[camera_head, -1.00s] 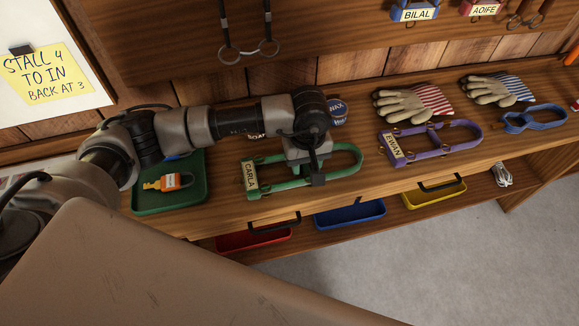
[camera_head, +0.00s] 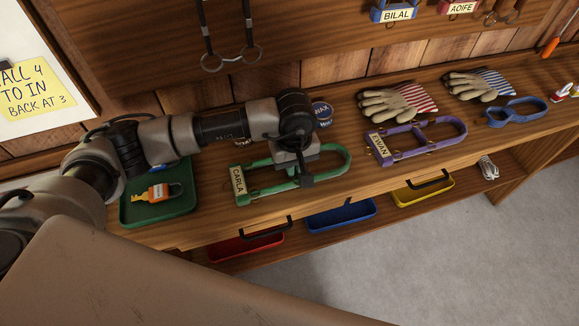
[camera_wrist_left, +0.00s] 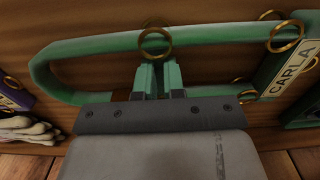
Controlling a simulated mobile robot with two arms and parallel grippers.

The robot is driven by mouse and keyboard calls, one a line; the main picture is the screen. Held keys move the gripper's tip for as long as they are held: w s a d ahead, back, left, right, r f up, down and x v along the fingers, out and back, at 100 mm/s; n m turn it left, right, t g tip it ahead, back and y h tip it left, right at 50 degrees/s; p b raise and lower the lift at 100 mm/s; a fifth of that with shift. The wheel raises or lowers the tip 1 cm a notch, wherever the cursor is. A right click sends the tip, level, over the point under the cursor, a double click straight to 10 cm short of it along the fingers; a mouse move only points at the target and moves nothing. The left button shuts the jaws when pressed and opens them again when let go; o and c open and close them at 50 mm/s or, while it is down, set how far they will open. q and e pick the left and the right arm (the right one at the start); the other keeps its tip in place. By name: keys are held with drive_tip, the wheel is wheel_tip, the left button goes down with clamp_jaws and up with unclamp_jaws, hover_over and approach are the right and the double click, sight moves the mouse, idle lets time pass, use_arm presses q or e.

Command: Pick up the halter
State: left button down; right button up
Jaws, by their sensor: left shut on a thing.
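The green halter (camera_head: 268,190) with a CARLA name plate (camera_head: 239,180) is at the bench's front part. My left gripper (camera_head: 306,181) is over its middle, pointing down. In the left wrist view my left gripper (camera_wrist_left: 158,80) is shut on a green strap, beside a brass ring. The green halter (camera_wrist_left: 90,46) loops out to the left there, with the CARLA plate (camera_wrist_left: 291,66) at the right. I cannot tell whether the halter is clear of the wood. My right gripper is not in view.
A purple EWAN halter (camera_head: 420,152), a blue halter (camera_head: 515,121) and gloves (camera_head: 398,104) lie to the right. A green tray (camera_head: 160,212) with an orange-tagged padlock is at left. Red, blue and yellow trays (camera_head: 340,221) are on the shelf below. A bit (camera_head: 229,62) hangs above.

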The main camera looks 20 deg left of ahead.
use_arm(q)
drive_tip(key=shift+w+r, duration=0.1)
drive_tip(key=shift+r, duration=0.45)
wheel_tip(320, 180, up, 3)
drive_tip(key=s+d+r, duration=0.2)
drive_tip(key=d+r, duration=0.1)
drive_tip(key=d, duration=0.2)
drive_tip(key=s+d+r+b, duration=0.1)
drive_tip(key=s+d+r, duration=0.1)
drive_tip(key=d, duration=0.3)
drive_tip(key=shift+s+d+r, duration=0.3)
drive_tip(key=shift+d+r, duration=0.1)
drive_tip(key=shift+r, duration=0.35)
